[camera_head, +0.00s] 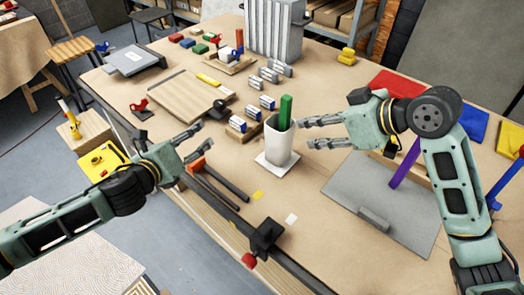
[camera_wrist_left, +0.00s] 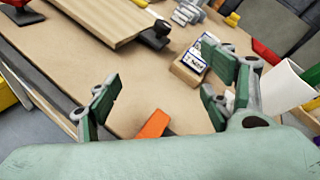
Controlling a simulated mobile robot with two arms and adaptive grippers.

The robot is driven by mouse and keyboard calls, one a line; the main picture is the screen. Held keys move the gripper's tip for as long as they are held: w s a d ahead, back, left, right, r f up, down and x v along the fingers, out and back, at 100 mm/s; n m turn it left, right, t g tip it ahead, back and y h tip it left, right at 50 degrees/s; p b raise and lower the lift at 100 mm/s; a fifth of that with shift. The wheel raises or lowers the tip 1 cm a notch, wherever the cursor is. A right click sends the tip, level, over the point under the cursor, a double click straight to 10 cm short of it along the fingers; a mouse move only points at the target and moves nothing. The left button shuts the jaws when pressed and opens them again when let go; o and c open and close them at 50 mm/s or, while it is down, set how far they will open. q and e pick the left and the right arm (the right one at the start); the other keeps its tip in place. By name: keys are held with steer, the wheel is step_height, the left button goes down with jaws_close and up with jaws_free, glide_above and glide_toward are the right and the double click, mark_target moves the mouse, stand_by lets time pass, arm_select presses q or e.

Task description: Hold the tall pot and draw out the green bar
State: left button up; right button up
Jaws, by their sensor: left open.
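The tall white pot (camera_head: 279,146) stands upright on a small white square on the bench. The green bar (camera_head: 286,108) stands in it, its upper part above the rim; its lower part is hidden inside. My left gripper (camera_head: 204,136) is open and empty, left of the pot and apart from it. In the left wrist view the open fingers (camera_wrist_left: 160,98) show, with the pot (camera_wrist_left: 280,92) and part of the green bar (camera_wrist_left: 313,75) at the right edge. My right gripper (camera_head: 306,133) is open just right of the pot, fingertips near its rim; I cannot tell whether they touch.
Striped small blocks (camera_head: 251,113) sit behind and left of the pot. A wooden board (camera_head: 185,96) lies further left. Orange-ended clamp bars (camera_head: 222,180) lie along the front edge. A grey plate (camera_head: 370,190) and a purple bar (camera_head: 405,163) are at the right.

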arm_select(q)
steer(key=s+d+r+h, duration=0.1)
steer(key=d+r+h, duration=0.15)
steer(key=d, duration=0.35)
steer(key=n+g+h, duration=0.2)
steer(key=n, duration=2.1)
glide_toward(271, 147)
steer(key=w, duration=0.1)
steer(key=w+d+f, duration=0.1)
steer(key=w, duration=0.3)
steer(key=shift+d+f, duration=0.2)
steer(key=shift+f, duration=0.15)
steer(key=shift+s+d+n+g, duration=0.15)
steer(key=shift+d+n+g, duration=0.25)
steer(key=shift+d+n, duration=0.6)
steer(key=shift+n, duration=0.3)
steer(key=shift+x, duration=3.8)
steer(key=shift+a+f, duration=0.1)
steer(key=shift+a, duration=0.05)
steer(key=shift+c, duration=0.3)
steer(key=c, duration=1.3)
